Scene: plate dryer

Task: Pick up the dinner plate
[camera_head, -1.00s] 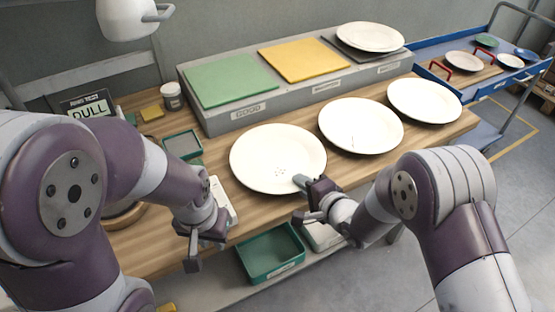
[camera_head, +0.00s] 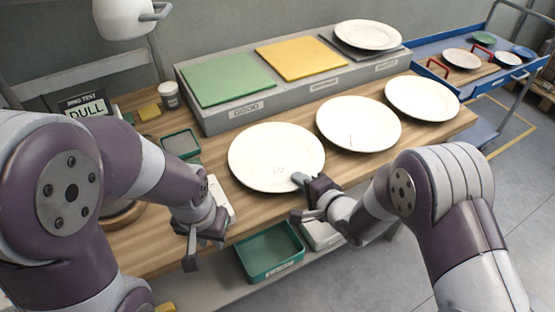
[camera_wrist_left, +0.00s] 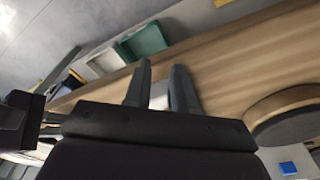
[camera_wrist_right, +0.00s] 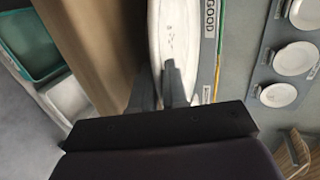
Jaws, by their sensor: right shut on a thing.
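A white dinner plate (camera_head: 270,155) lies on the wooden bench at the left of a row of white plates, small dark marks near its front edge. My right gripper (camera_head: 304,196) is shut on the near rim of this plate. In the right wrist view the plate (camera_wrist_right: 172,40) runs up from between the fingers (camera_wrist_right: 160,88). Two more white plates, a middle one (camera_head: 357,123) and a right one (camera_head: 421,98), lie on the bench. My left gripper (camera_head: 200,252) hangs empty by the front edge of the bench, its fingers (camera_wrist_left: 160,85) apart.
Behind the plates a grey stand (camera_head: 225,113) carries a green mat (camera_head: 228,78), a yellow mat (camera_head: 293,59) and another white plate (camera_head: 368,34). A green bin (camera_head: 270,252) sits below the bench. A blue cart (camera_head: 470,85) stands at the right. A sign reads "DULL" (camera_head: 88,107).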

